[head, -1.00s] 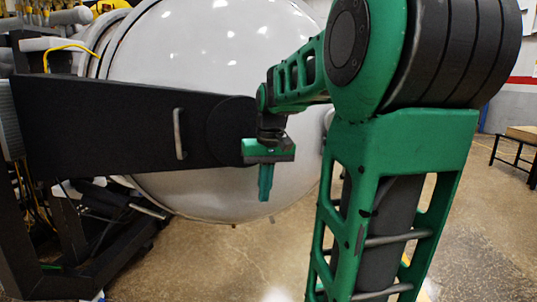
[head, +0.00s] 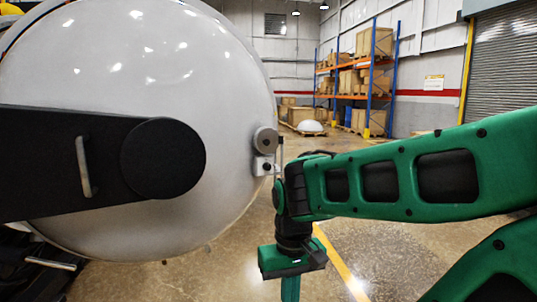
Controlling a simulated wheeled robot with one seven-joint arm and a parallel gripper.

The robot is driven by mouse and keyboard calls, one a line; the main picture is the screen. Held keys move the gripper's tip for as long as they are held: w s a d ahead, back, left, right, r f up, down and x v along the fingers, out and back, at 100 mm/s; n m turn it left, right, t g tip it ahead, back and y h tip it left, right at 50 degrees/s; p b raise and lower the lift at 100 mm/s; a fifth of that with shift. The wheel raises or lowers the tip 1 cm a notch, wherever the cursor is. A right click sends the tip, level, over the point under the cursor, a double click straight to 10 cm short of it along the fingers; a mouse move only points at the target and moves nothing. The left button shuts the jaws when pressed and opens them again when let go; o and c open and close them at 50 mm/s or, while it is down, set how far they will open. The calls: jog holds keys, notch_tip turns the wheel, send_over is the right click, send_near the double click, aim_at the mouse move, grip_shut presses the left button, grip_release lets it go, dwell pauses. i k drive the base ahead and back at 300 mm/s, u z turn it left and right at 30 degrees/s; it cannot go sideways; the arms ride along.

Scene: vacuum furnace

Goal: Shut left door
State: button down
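The left door (head: 200,85) is a large white dome of the vacuum furnace, filling the left of the head view. A black arm (head: 60,165) with a round black hub crosses its face and carries a grey vertical handle (head: 83,166). A small grey knob and white bracket (head: 265,152) sit at the door's right edge. My green gripper (head: 290,288) points down, to the right of the door's lower right edge and apart from the handle. Its fingertips run off the bottom of the view, so its opening cannot be judged.
Concrete floor with a yellow line (head: 340,262) is clear right of the door. Blue and orange shelving (head: 362,85) with boxes stands far back. A roller shutter (head: 503,60) is at the far right. Dark frame parts (head: 45,270) lie below the door at left.

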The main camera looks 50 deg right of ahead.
aim_at(129, 129)
jog(key=z, duration=0.65)
jog(key=i, duration=0.45)
jog(key=z, duration=0.6)
